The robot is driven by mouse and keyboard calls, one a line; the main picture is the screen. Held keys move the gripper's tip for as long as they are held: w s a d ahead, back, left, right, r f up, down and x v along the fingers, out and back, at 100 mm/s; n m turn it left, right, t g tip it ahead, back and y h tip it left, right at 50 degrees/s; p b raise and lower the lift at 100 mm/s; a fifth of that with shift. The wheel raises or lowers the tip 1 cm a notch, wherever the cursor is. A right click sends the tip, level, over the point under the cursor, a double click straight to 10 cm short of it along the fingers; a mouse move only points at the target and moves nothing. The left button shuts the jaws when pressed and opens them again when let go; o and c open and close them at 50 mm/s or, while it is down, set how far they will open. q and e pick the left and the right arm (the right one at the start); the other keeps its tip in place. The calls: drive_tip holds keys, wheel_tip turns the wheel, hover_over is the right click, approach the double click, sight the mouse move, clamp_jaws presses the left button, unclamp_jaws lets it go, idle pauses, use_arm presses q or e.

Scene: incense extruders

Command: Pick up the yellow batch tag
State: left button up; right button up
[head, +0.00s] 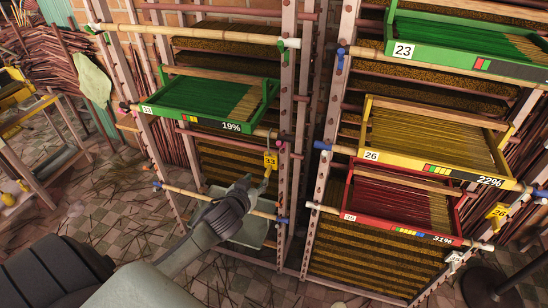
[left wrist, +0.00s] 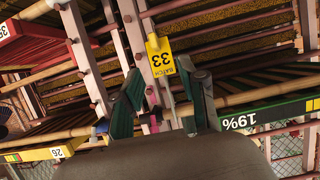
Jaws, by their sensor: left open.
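The yellow batch tag (head: 270,161), marked 33, hangs from a loop on the rack, below the right end of the green tray (head: 215,100) that reads 19%. In the left wrist view the tag (left wrist: 160,58) appears upside down, just beyond my fingertips and roughly between them. My left gripper (head: 262,180) is open and empty, just below the tag in the head view. In the left wrist view its two fingers (left wrist: 160,88) stand apart on either side of the tag's line. I cannot tell whether either finger touches the tag. My right gripper is not in view.
A second yellow tag (head: 497,212), marked 26, hangs at the right, near a yellow tray (head: 435,135) and a red tray (head: 400,205). A pale tag (head: 453,262) hangs lower. Rack posts and a bamboo pole (head: 225,202) stand close to my left gripper. Stick bundles lean at left.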

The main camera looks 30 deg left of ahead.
sight(267, 172)
use_arm(q)
drive_tip(key=x, duration=0.6)
drive_tip(key=p+x, duration=0.1)
drive_tip(key=x, duration=0.3)
drive_tip(key=shift+d+f, duration=0.25)
drive_tip(key=shift+d, duration=0.05)
drive_tip(key=shift+s, duration=0.1)
clamp_jaws()
